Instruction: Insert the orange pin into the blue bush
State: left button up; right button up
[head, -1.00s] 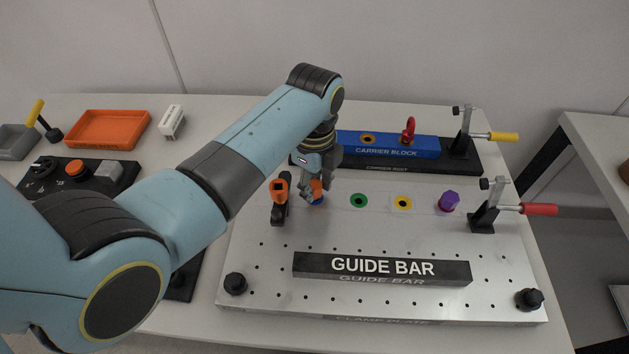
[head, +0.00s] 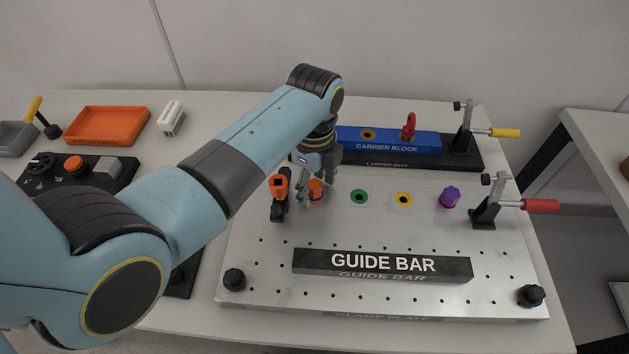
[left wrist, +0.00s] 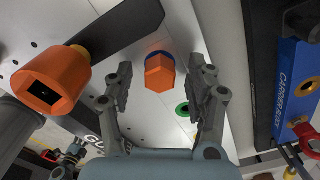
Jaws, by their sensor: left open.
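The orange pin (head: 316,188), with a hexagonal head, stands at the blue bush (head: 317,201) on the metal plate. In the left wrist view the pin (left wrist: 159,73) covers most of the bush, and a blue rim (left wrist: 160,53) shows at its edge. The pin looks seated in the bush, but its depth cannot be told. My left gripper (head: 318,194) is open over the pin. In the left wrist view its fingers (left wrist: 161,67) stand on either side of the pin, with a gap on both sides.
A black clamp with an orange socketed knob (head: 279,186) stands close left of the pin. The guide bar (head: 382,267) is in front, the blue carrier block (head: 388,144) behind.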

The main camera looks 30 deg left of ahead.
pick_arm(q)
notch_tip(320, 180, up, 2)
jog(key=shift+r+p, duration=0.25)
jog(key=shift+p, duration=0.9)
jog(key=shift+r, duration=1.25)
notch_tip(320, 180, up, 12)
